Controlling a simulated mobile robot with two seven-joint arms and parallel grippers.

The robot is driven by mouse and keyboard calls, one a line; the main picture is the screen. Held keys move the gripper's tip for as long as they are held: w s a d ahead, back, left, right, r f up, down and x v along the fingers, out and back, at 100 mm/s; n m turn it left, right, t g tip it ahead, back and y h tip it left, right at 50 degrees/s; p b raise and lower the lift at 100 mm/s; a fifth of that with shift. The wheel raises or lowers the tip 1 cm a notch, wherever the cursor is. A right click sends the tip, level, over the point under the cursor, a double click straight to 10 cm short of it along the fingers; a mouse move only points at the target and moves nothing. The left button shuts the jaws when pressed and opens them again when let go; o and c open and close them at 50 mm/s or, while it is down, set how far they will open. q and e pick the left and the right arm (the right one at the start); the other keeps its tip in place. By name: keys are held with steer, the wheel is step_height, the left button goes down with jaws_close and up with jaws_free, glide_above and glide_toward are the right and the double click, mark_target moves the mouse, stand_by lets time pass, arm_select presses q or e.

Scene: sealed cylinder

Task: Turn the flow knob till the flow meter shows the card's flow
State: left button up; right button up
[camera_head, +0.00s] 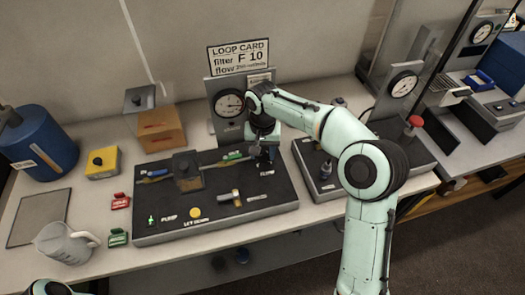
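The loop card (238,58) stands at the back and reads "filter F 10" with a flow line whose figure is too small to read surely. Below it, a round dial meter (229,103) is mounted on a grey panel; its reading is too small to tell. My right gripper (265,155) points down at the back right of the dark loop board (215,222), just above a label that seems to read "FLOW". The gripper covers the flow knob, so I cannot see the knob or whether the fingers are closed on it. My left gripper is out of view.
A blue drum (38,143), a yellow box (103,163) and a clear jug (64,243) stand on the left. A second board with another dial (403,84) and a red knob (416,121) is on the right.

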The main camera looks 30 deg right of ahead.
steer(key=c, duration=0.7)
steer(key=m, duration=0.4)
steer(key=shift+m+p, duration=0.3)
steer(key=shift+m, duration=2.4)
steer(key=o, duration=1.1)
steer(key=shift+c, duration=0.2)
